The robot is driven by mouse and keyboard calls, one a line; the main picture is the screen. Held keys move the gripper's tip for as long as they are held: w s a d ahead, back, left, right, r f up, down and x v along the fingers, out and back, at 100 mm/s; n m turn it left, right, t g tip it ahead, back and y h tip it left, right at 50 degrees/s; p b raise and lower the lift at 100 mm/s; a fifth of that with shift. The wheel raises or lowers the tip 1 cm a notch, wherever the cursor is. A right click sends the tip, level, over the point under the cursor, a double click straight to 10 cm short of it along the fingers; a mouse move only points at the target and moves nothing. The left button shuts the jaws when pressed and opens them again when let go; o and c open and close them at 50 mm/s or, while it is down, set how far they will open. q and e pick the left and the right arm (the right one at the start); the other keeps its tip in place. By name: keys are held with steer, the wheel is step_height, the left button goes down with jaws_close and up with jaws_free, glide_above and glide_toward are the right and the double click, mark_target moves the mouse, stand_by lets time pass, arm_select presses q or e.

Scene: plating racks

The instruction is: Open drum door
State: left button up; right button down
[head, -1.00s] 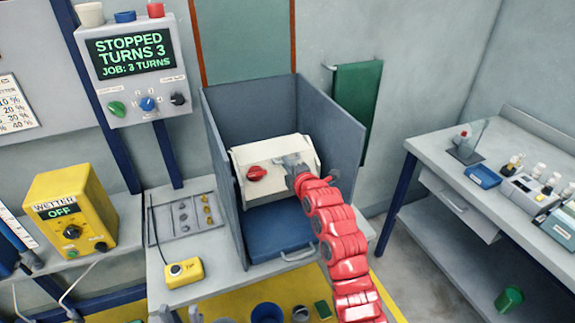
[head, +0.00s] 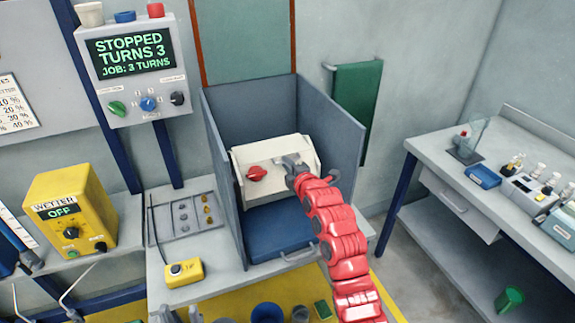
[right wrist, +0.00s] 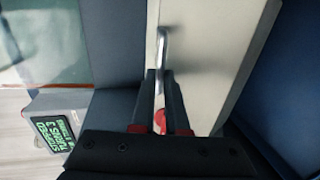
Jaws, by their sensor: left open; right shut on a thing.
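The cream drum (head: 273,183) sits inside the grey open-fronted booth, with a red knob (head: 257,173) on its front panel. The panel looks closed; I see no gap along its edge. My right gripper (head: 289,163) reaches in at the panel's right part, beside the red knob. In the right wrist view its fingers (right wrist: 160,76) are shut on a metal bar handle (right wrist: 162,48) on the cream panel (right wrist: 205,55). My left gripper (head: 181,315) is open and empty at the bottom edge of the head view, mostly cut off.
Booth walls (head: 340,150) stand close on both sides of the drum. A blue tray (head: 278,229) lies below it. The control panel (head: 136,65) reads STOPPED, TURNS 3. A yellow pendant (head: 184,272) lies on the bench at left. A side table (head: 440,165) stands right.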

steer(key=shift+w+r+g+b, duration=0.1)
steer(key=shift+r+g+b, duration=0.3)
steer(key=shift+r+b, duration=0.3)
step_height(320, 180, up, 7)
steer(key=w+a+g+h+b, duration=0.1)
steer(key=w+g+h+b, duration=0.1)
steer(key=g, duration=0.3)
steer(key=shift+w+g, duration=0.3)
steer(key=shift+w+r, duration=0.1)
steer(key=shift+r, duration=0.05)
steer(key=c, duration=0.9)
jaws_free()
